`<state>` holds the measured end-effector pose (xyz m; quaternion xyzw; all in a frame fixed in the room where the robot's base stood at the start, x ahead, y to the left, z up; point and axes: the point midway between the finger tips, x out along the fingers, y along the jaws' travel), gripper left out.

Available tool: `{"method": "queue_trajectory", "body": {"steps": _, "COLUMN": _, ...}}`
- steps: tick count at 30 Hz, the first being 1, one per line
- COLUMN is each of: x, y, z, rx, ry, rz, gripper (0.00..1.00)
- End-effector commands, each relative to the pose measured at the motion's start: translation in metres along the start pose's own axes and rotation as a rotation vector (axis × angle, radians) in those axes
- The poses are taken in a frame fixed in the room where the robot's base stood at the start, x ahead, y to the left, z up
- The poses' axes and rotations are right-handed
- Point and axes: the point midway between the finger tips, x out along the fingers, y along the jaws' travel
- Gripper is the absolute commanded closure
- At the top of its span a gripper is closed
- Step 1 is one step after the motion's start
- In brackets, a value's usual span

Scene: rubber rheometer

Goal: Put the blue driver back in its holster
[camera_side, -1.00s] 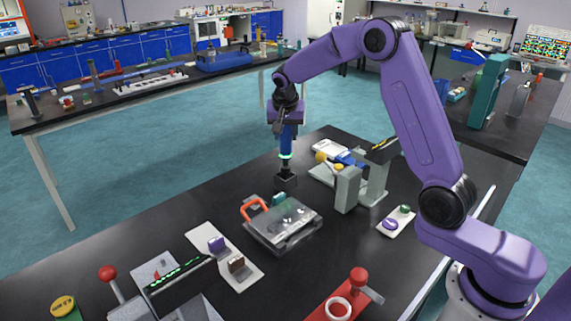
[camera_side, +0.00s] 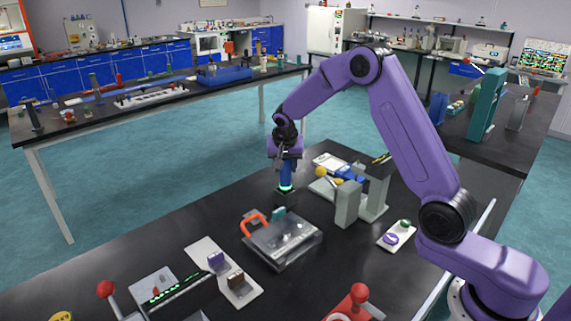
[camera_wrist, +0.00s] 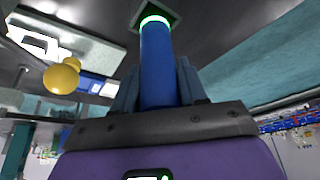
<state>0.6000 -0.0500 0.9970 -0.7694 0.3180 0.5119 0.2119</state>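The blue driver (camera_side: 286,173) is upright in my gripper, with a glowing green ring near its lower end. My gripper (camera_side: 285,162) is shut on the driver's body, its fingers on both sides in the wrist view (camera_wrist: 158,88).
A clear-lidded case (camera_side: 283,240) with an orange handle stands close in front of the holster. A grey bracket fixture (camera_side: 347,204) and a yellow-knobbed device (camera_side: 322,172) stand to its right. The bench left of the holster is clear.

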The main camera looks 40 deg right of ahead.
Motion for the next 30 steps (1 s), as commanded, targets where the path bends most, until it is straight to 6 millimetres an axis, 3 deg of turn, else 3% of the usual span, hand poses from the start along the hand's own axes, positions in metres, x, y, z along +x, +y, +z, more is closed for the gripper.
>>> {"method": "queue_trajectory", "body": {"steps": 1, "x": 0.000, "y": 0.000, "z": 0.000, "rx": 0.000, "ry": 0.000, "rz": 0.000, "gripper": 0.45}}
{"method": "queue_trajectory", "body": {"steps": 2, "x": 0.000, "y": 0.000, "z": 0.000, "rx": 0.000, "ry": 0.000, "rz": 0.000, "gripper": 0.36}}
{"method": "queue_trajectory", "body": {"steps": 3, "x": 0.000, "y": 0.000, "z": 0.000, "rx": 0.000, "ry": 0.000, "rz": 0.000, "gripper": 0.33}}
{"method": "queue_trajectory", "body": {"steps": 14, "x": -0.005, "y": 0.000, "z": -0.002, "rx": 0.001, "ry": 0.001, "rz": -0.002, "gripper": 0.33}}
{"method": "queue_trajectory", "body": {"steps": 20, "x": -0.034, "y": -0.001, "z": -0.002, "rx": 0.001, "ry": 0.003, "rz": -0.003, "gripper": 0.33}}
{"method": "queue_trajectory", "body": {"steps": 30, "x": -0.099, "y": -0.001, "z": -0.002, "rx": 0.001, "ry": 0.002, "rz": -0.003, "gripper": 0.33}}
